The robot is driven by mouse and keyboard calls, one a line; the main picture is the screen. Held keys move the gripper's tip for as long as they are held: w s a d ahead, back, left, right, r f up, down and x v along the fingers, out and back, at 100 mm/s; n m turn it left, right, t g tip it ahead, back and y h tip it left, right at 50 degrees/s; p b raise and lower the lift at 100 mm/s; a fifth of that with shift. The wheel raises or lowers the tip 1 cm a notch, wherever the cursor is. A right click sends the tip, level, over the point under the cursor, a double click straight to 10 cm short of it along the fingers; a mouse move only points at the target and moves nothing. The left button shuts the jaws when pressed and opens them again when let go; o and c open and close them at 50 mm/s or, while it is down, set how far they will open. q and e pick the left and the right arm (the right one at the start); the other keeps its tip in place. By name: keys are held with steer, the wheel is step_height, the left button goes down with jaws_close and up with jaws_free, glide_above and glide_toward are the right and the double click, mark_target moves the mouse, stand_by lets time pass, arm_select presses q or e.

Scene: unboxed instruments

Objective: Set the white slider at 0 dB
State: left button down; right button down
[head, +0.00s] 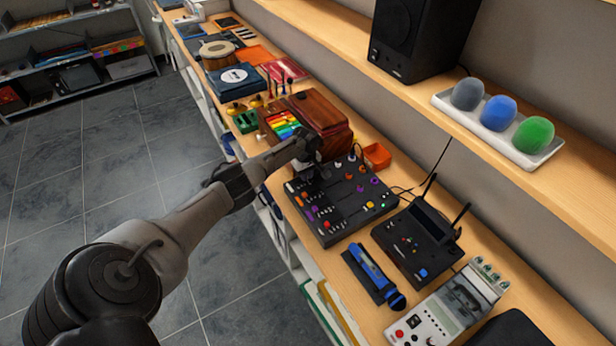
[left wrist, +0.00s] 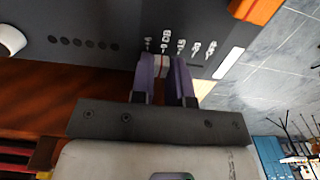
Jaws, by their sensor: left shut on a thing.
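The black mixer panel (head: 345,212) lies on the bench in the head view, with coloured knobs and sliders. My left gripper (head: 305,168) is over its far left corner and hides what it holds there. In the left wrist view, the purple fingers of my left gripper (left wrist: 166,72) are shut on the white slider (left wrist: 162,59), of which only a small pale part with a reddish line shows between them. A row of printed scale marks (left wrist: 181,46) runs beside it. The slider stands about level with the second mark from the left, which looks like 0 dB. My right gripper is not in view.
A wooden box (head: 322,116) and a small orange tray (head: 377,156) stand close behind the panel. A black device with antennas (head: 418,240) and a blue handheld tool (head: 372,270) lie to its right. The shelf above holds a speaker (head: 415,38).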

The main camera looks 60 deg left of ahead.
arm_select(q)
steer(key=c, duration=1.1)
jaws_free()
steer(key=shift+r, duration=0.25)
step_height(320, 180, up, 13)
steer(key=shift+r+p, duration=0.2)
steer(key=shift+p, duration=0.65)
